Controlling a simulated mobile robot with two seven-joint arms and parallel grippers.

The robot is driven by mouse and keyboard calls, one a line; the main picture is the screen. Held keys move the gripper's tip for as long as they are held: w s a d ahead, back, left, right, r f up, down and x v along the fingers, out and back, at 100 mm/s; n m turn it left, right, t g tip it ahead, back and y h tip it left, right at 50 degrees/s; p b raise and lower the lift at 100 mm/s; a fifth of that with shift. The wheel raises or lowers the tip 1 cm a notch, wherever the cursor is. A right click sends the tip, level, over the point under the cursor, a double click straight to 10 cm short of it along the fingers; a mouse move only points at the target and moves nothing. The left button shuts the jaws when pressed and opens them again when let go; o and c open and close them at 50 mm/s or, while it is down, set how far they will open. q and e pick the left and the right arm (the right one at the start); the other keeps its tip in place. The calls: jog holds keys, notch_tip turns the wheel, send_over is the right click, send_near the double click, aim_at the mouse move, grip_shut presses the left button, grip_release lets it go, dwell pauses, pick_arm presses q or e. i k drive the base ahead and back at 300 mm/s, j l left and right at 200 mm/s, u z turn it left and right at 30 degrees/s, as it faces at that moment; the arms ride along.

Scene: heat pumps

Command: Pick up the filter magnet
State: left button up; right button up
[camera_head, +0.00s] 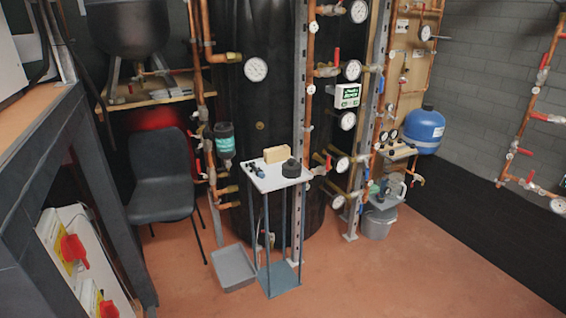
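I cannot tell for sure which thing is the filter magnet. A small stand with a pale top (262,183) is in the middle of the head view. On it are a black round cap-like piece (291,168), a tan block (279,154) and several small dark pieces, one bluish, at the front left (252,168). A dark canister with a teal label (225,140) is among the copper pipes just behind and left of the stand. Neither of my grippers is in view.
A grey chair (160,176) stands left of the stand, and a grey tray (234,267) lies on the floor beside it. A wooden-topped bench (40,115) fills the left edge. Pipes and gauges stand behind. The reddish floor (420,265) is clear at the front right.

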aim_at(259, 173)
jog(key=i+z, duration=0.15)
jog(key=i, duration=0.35)
jog(key=i+j+z, duration=0.15)
jog(key=i, duration=0.4)
jog(key=i+j+z, duration=0.15)
jog(key=i, duration=0.35)
